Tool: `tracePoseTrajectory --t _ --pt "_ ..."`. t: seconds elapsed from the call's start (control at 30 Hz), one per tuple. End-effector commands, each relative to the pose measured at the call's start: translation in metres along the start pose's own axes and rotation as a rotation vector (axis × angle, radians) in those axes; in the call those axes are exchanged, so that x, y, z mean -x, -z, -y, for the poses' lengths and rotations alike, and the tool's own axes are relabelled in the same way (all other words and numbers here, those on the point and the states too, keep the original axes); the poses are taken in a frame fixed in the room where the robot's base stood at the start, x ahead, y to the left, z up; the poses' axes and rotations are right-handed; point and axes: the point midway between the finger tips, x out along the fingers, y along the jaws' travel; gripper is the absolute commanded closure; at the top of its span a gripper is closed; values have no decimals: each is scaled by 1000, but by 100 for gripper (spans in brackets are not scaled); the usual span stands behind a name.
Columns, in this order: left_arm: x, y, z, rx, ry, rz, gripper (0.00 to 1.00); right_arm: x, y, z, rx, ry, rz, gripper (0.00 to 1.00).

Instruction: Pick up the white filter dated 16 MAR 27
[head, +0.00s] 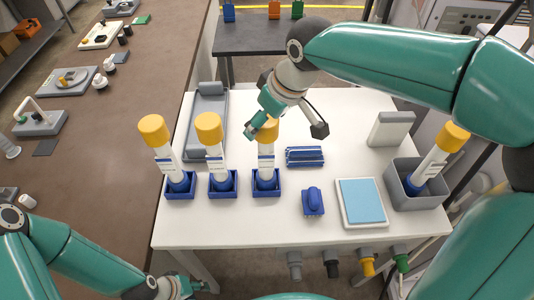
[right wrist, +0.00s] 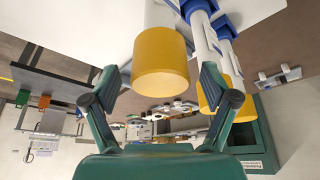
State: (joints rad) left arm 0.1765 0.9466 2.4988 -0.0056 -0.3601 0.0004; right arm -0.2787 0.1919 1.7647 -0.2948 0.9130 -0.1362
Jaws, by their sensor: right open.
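Several white filters with yellow caps and blue lower ends stand in view. In the head view, a left filter (head: 165,160), a middle filter (head: 217,160) and a third filter (head: 267,163) each stand in a blue holder. Another filter (head: 434,166) leans in a grey bin at the right. Their labels are too small to read. My right gripper (head: 285,131) is open and empty above the third filter and partly covers its cap. In the right wrist view, a yellow cap (right wrist: 162,64) shows between the spread fingers, apparently not gripped. My left gripper (head: 182,288) is low at the front left, its fingers unclear.
On the white table (head: 250,220) are a grey tray (head: 208,112), a blue rack (head: 304,156), a blue clamp-like piece (head: 313,202), a blue-topped pad (head: 361,203), the grey bin (head: 417,200) and a grey-white box (head: 391,129). A brown counter (head: 100,180) runs along the left.

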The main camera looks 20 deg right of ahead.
Motion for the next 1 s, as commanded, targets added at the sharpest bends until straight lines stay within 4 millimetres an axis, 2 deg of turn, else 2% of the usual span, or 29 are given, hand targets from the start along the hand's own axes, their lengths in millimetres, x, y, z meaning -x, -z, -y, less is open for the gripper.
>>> tracePoseTrajectory --t 0.27,0.77,0.8,1.0 --pt "0 0 0 0 0 0 60 -5 0 0 0 0 -1 15" --pt "0 0 0 0 0 0 60 -4 1 1 2 0 -1 96" --pt "0 0 0 0 0 0 60 -4 1 1 2 0 -1 100" --pt "0 0 0 0 0 0 60 -4 1 1 2 0 -3 100"
